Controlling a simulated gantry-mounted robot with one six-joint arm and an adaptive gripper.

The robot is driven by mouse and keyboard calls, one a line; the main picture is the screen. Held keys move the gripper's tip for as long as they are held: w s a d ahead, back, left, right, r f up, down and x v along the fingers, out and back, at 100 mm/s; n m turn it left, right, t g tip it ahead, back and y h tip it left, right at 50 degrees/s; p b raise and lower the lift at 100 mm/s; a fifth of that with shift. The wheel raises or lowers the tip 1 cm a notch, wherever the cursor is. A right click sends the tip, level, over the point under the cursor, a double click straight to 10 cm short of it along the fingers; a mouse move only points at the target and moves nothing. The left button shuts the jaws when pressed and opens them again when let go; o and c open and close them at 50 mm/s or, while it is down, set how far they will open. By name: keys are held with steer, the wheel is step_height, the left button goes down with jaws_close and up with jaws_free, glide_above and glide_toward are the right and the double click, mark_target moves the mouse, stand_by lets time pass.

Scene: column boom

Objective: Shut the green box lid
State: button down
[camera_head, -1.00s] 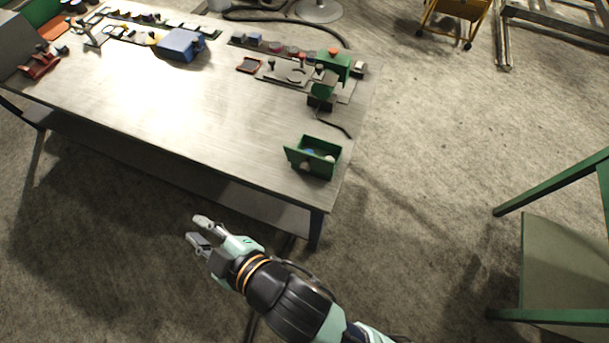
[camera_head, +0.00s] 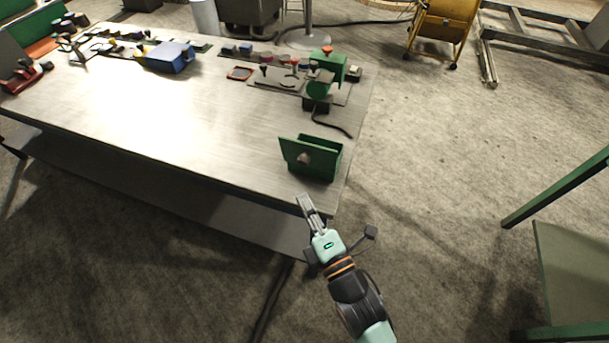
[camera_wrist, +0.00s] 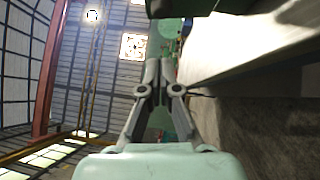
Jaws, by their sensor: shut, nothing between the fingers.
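The green box (camera_head: 326,172) stands near the right front corner of the metal table. Its green lid (camera_head: 288,150) is open, raised and tilted at the box's near left side, with a pale knob on its outer face. The lid hides most of the box's inside. My gripper (camera_head: 303,200) is shut and empty. In the head view its tips appear just below the box, near the table's front edge, apart from the lid. In the wrist view my shut gripper (camera_wrist: 158,65) points toward a dark green shape at the top, probably the box or lid.
The metal table (camera_head: 200,120) has a wide bare middle. A green machine (camera_head: 328,68) with a dark cable stands behind the box. A blue box (camera_head: 168,57) and several small parts sit along the back. A green-framed table (camera_head: 560,185) stands at the right, with clear floor between.

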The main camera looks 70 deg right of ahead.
mark_target(306, 162)
steer(key=w+d+r+b, duration=0.1)
steer(key=w+d+b, duration=0.1)
steer(key=d, duration=0.4)
steer(key=shift+w+d, duration=0.15)
steer(key=shift+d, duration=0.1)
steer(key=shift+r, duration=0.1)
